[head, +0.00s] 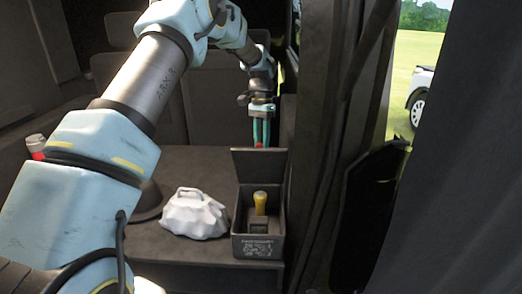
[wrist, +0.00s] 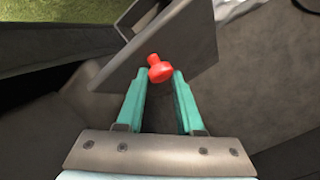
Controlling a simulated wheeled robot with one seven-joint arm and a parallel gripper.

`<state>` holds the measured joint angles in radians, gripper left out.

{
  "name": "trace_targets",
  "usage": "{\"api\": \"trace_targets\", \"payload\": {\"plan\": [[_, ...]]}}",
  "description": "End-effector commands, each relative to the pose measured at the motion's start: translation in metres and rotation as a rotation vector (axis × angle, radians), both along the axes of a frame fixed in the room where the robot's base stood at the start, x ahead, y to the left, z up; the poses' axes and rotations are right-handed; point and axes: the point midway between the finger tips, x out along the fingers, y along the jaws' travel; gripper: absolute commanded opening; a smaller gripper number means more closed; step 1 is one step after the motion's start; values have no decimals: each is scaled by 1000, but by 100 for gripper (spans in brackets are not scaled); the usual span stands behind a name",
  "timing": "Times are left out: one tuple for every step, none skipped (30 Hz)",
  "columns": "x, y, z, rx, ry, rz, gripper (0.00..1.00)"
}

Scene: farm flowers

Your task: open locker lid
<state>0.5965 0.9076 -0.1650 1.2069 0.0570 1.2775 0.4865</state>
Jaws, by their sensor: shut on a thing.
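The locker (head: 258,246) is a small dark box at the right end of the dark ledge. Its lid (head: 259,164) stands raised, about upright, at the box's back edge, so the inside shows. A tool with a yellow handle (head: 260,203) stands in the box. My gripper (head: 261,143) is above the lid's top edge, pointing down. In the wrist view its green fingertips (wrist: 159,75) are shut on the red knob (wrist: 158,62) of the lid, whose flat grey panel (wrist: 178,45) lies beyond.
A crumpled white bag (head: 194,215) sits left of the locker. A dark hat-like thing (head: 146,204) is partly hidden behind my arm. A red and white object (head: 36,146) is at the far left. A dark frame post (head: 338,150) rises close to the locker's right.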

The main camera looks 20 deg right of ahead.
Motion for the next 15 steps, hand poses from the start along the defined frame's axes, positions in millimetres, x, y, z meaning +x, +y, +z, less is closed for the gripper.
{"api": "trace_targets", "payload": {"plan": [[12, 6, -5, 11, -11, 8, 0], [14, 5, -4, 12, -10, 8, 0], [17, 4, -3, 12, -10, 8, 0], [19, 3, -3, 12, -9, 9, 0], [21, 2, -3, 12, -10, 8, 0], [23, 2, -2, 13, -9, 8, 0], [25, 1, -2, 13, -9, 9, 0], [27, 0, -2, 13, -9, 9, 0], [29, -1, -2, 14, -9, 9, 0], [30, -1, -1, 14, -9, 9, 0], [32, -2, -1, 14, -9, 8, 0], [34, -3, -1, 14, -9, 8, 0], [35, -4, -1, 15, -6, 8, 0], [37, -4, -1, 19, 3, 8, 0], [39, -5, -1, 23, 12, 8, 0]]}}
